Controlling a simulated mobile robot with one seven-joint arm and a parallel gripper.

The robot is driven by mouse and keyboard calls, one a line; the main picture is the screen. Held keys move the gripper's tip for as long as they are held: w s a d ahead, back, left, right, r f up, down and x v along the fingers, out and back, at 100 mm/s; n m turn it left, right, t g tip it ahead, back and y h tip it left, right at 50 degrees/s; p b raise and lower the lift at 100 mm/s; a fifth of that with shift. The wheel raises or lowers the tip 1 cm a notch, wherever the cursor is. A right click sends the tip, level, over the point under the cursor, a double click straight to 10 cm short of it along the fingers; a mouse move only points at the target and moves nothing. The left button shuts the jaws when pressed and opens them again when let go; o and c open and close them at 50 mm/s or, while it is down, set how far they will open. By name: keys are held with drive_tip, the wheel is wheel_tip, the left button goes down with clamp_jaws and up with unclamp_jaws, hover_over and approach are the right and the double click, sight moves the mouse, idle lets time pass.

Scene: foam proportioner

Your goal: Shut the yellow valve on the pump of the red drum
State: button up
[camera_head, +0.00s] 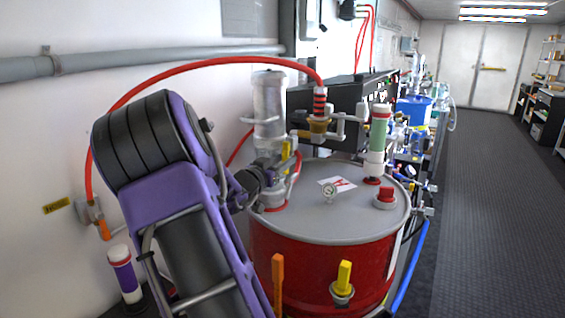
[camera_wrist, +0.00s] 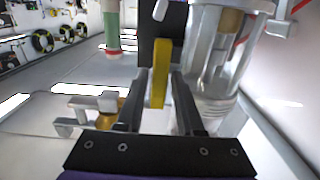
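The red drum (camera_head: 318,262) stands in the middle of the head view with a grey lid. The pump (camera_head: 269,110), a clear upright cylinder with metal fittings, rises from the back left of the lid. The yellow valve handle (camera_head: 285,153) sits low on the pump, partly hidden by fittings and my gripper. My gripper (camera_head: 268,178) reaches the pump's base from the left. In the wrist view, my gripper (camera_wrist: 160,74) is open, with one finger on each side of the yellow handle (camera_wrist: 160,92). Narrow gaps seem to show beside the handle; contact is unclear.
A red hose (camera_head: 200,62) arches from the wall to a fitting above the drum. Another yellow handle (camera_head: 344,276) is on the drum's front. The aisle (camera_head: 490,200) is clear.

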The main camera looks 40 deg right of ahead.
clamp_jaws()
idle(1.4)
